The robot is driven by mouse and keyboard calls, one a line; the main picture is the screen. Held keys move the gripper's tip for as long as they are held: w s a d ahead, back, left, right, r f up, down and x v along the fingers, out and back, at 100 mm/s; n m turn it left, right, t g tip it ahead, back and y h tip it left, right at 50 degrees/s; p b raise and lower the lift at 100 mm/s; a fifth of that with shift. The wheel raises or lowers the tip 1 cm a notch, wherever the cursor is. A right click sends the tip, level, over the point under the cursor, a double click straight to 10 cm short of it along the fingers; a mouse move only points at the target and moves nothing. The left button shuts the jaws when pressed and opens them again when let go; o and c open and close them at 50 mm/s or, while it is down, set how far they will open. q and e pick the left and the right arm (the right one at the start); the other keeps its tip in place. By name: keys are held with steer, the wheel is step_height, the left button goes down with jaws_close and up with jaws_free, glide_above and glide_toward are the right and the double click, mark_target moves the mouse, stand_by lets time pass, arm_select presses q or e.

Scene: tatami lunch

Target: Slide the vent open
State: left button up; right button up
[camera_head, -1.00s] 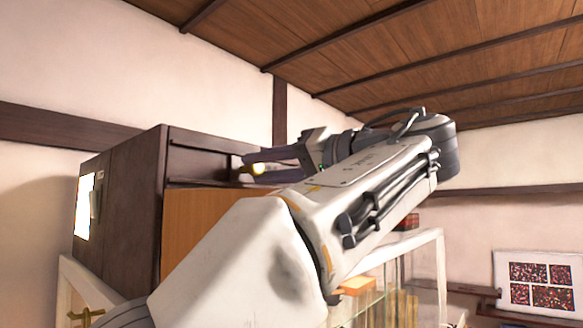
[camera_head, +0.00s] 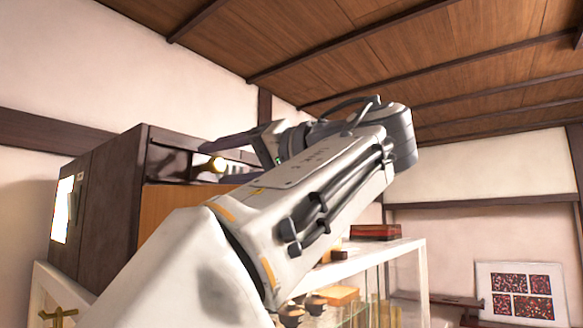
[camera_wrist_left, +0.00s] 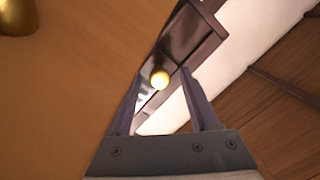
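The vent is a dark strip (camera_head: 168,161) along the top of a dark box-like cabinet, above its orange-brown door. A dark recess shows at the strip's left part. A pale gold knob (camera_head: 217,165) sits on the strip and also shows in the left wrist view (camera_wrist_left: 160,78). My left gripper (camera_wrist_left: 161,73) is open. Its two fingers stand on either side of the knob, with visible gaps between them and it. Whether a finger touches the knob cannot be told from the head view. My arm hides the right part of the strip and door. My right gripper is not in view.
The dark cabinet (camera_head: 105,205) stands at the left against a pale wall. A white-framed glass case (camera_head: 410,270) is at the lower right, with a red-brown box (camera_head: 375,232) on top. Another gold knob (camera_wrist_left: 15,17) shows on the orange-brown door.

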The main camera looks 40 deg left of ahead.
arm_select(q)
steer(key=d+b, duration=0.4)
steer(key=d, duration=0.6)
steer(key=shift+w+d, duration=0.2)
steer(key=shift+w, duration=0.25)
